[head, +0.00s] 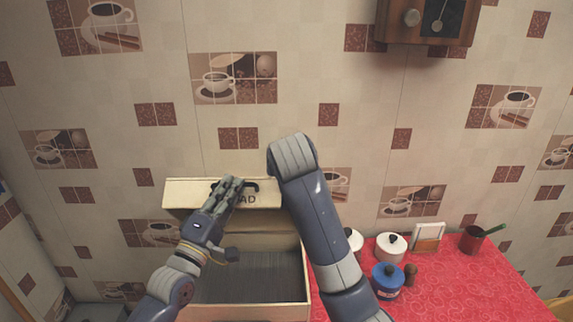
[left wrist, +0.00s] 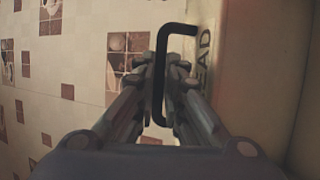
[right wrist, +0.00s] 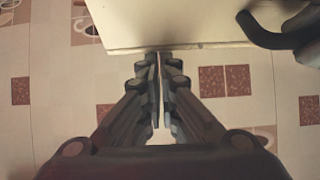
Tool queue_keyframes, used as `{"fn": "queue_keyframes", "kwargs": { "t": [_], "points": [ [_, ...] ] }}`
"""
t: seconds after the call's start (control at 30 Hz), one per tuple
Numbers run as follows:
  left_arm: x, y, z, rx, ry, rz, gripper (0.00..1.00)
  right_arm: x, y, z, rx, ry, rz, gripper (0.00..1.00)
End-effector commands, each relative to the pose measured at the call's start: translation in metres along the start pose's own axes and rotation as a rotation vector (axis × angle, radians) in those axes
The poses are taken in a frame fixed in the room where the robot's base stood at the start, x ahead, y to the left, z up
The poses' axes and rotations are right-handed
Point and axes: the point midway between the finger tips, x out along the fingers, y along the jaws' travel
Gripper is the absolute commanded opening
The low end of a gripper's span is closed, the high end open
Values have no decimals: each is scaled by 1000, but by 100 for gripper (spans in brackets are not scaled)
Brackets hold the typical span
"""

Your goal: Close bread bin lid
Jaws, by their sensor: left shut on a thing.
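The cream bread bin (head: 305,275) is open, with its dark ridged inside showing. Its lid (head: 185,194) stands raised at the back, marked with letters ending in "AD". My left gripper (head: 233,186) is shut on the lid's black handle (head: 252,186). In the left wrist view the handle (left wrist: 161,85) passes between the fingertips (left wrist: 154,68). My right gripper is hidden behind its own arm in the head view. In the right wrist view its fingers (right wrist: 159,58) are close together and look empty, at the edge of the lid (right wrist: 165,25). Whether they touch it is unclear.
Right of the bin, a red patterned cloth (head: 465,285) covers the counter. It holds a blue pot (head: 388,281), a white lidded pot (head: 391,246), a framed card (head: 428,237) and a red cup (head: 471,241). The tiled wall stands close behind.

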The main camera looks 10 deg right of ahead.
Motion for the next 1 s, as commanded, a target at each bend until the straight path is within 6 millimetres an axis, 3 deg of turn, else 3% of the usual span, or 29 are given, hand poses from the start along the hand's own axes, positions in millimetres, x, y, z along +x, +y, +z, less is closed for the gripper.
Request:
{"fn": "queue_keyframes", "kwargs": {
  "t": [0.03,0.3,0.33,0.37,0.83,1.0],
  "points": [
    [1,1,-3,2,5,1,0,1,-3,11,-5,-23,-3,0],
    [2,3,-5,3,7,5,0,2,-4,14,-6,-28,-5,0],
    [2,3,-5,3,7,5,16,2,-4,14,-7,-29,-5,0],
    [2,3,-5,3,7,6,18,2,-4,14,-7,-29,-6,0],
    [1,1,-3,1,4,2,18,1,-2,9,-4,-17,-2,0],
    [-12,0,-3,1,5,1,18,1,-2,8,-3,-15,-1,0]
  ]
}}
